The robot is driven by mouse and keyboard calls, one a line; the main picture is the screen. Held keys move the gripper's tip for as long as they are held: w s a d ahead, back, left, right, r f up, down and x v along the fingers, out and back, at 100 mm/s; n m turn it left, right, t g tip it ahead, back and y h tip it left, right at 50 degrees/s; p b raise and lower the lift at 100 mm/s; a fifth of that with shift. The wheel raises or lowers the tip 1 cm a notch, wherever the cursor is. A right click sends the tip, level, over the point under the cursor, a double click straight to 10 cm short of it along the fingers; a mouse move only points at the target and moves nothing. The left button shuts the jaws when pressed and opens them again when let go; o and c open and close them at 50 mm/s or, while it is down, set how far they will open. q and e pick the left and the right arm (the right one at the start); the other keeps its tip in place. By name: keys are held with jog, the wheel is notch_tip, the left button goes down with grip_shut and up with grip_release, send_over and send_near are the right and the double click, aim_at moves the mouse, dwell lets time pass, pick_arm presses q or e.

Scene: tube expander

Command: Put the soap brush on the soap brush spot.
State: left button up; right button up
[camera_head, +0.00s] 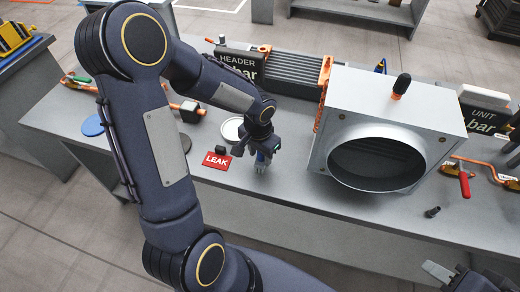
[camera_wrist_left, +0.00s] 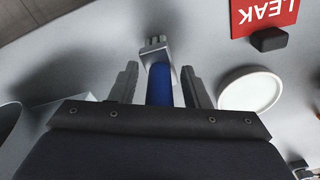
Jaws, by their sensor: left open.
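The soap brush, which appears to be the item with a blue handle and grey toothed head (camera_wrist_left: 158,82), stands out between the fingers of my left gripper (camera_wrist_left: 159,68) in the left wrist view. The fingers are open, one on each side of the handle, with gaps visible. In the head view my left gripper (camera_head: 263,156) is over the bench, and the blue handle shows between its fingers. A white round disc (camera_wrist_left: 250,91) lies beside it; it also shows in the head view (camera_head: 231,130). I cannot tell which mark is the soap brush spot. My right gripper (camera_head: 440,271) is only partly visible, at the lower right.
A red LEAK sign (camera_head: 216,160) with a black block stands close left of my left gripper. A large grey duct box (camera_head: 385,125) stands to its right. A blue disc (camera_head: 93,126) lies at left. A red-handled valve (camera_head: 464,184) is at right. The front bench strip is mostly clear.

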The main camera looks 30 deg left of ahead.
aim_at(259, 162)
pick_arm(q)
notch_tip(259, 162, up, 12)
jog(key=s+d+r+n+t+h, duration=0.1)
jog(key=s+d+r+t, duration=0.1)
jog(key=s, duration=0.6)
jog(key=s+d+r+n+t+h, duration=0.2)
jog(key=s+t, duration=0.1)
jog(key=s, duration=0.5)
jog(key=shift+s+d+r+h, duration=0.15)
jog(key=shift+s+r+h, duration=0.05)
jog(key=shift+h, duration=0.1)
jog(key=shift+n, duration=0.3)
jog(key=shift+c, duration=0.6)
jog(key=shift+s, duration=0.1)
